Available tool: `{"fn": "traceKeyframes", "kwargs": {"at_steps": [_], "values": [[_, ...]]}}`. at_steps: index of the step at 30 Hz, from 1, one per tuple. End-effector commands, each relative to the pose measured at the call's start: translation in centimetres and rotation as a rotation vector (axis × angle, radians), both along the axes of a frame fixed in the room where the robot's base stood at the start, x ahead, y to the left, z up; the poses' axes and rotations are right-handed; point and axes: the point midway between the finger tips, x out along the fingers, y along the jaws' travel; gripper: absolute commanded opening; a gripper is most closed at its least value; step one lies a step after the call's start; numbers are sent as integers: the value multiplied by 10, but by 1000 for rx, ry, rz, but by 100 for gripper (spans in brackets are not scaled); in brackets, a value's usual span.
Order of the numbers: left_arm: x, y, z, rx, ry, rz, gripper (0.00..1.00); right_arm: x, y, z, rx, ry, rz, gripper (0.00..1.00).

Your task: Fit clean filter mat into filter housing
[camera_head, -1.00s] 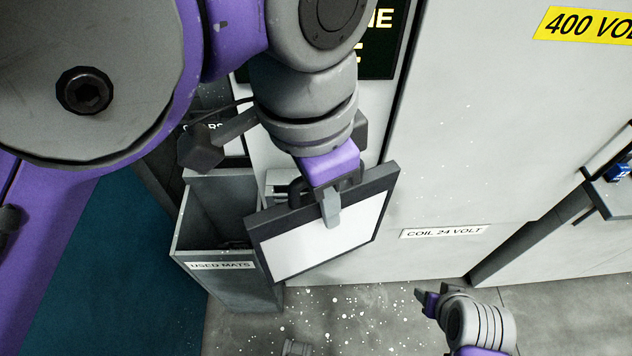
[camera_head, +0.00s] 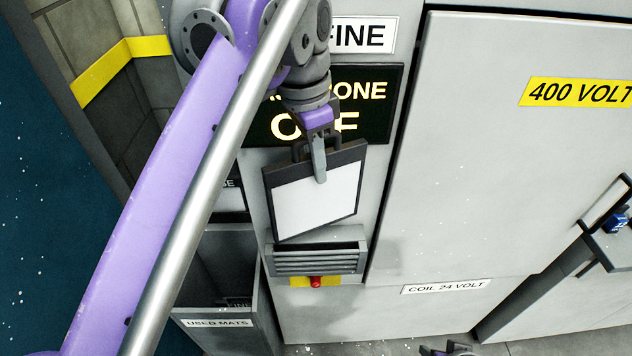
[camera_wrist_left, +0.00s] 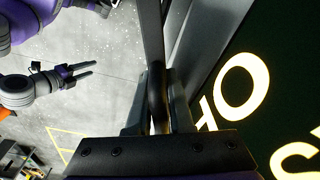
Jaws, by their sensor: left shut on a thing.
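A filter mat, a white panel (camera_head: 318,205) in a dark frame, hangs nearly upright and slightly tilted from my left gripper (camera_head: 317,160). The gripper is shut on its top edge. In the left wrist view the mat's dark edge (camera_wrist_left: 156,60) shows edge-on between the fingers. A grey louvred housing (camera_head: 318,262) is on the cabinet front just below and behind the mat; the mat hides part of the wall above it. My right gripper (camera_wrist_left: 80,71) is open and empty in the left wrist view, and barely shows at the head view's bottom edge.
A grey bin labelled USED MATS (camera_head: 258,318) stands at lower left, with something labelled FINE inside. A red knob (camera_head: 317,282) on a yellow plate sits below the louvres. A dark lit sign (camera_head: 375,120) is behind the gripper. A large cabinet door (camera_head: 480,180) fills the right.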

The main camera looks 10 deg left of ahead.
Motion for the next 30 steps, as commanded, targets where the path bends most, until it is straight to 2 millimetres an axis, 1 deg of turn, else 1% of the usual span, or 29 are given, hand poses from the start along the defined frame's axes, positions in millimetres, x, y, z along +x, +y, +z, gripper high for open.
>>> {"fn": "traceKeyframes", "kwargs": {"at_steps": [1,5,9,12,15,22,30], "values": [[-1,0,-7,-1,1,0,0,-1,0,-3,0,2,0,55],[-1,0,-15,0,0,0,0,-2,0,-5,0,2,0,55],[-1,0,-36,0,0,0,0,-2,0,-8,0,4,0,55],[0,0,-47,0,0,1,0,-3,0,-9,0,5,0,55],[3,1,-51,0,0,1,0,-3,0,-9,0,4,0,55],[3,1,-51,0,0,0,0,-2,0,-9,0,4,0,55],[3,1,-59,0,0,0,0,-4,0,-12,0,6,0,55]]}}
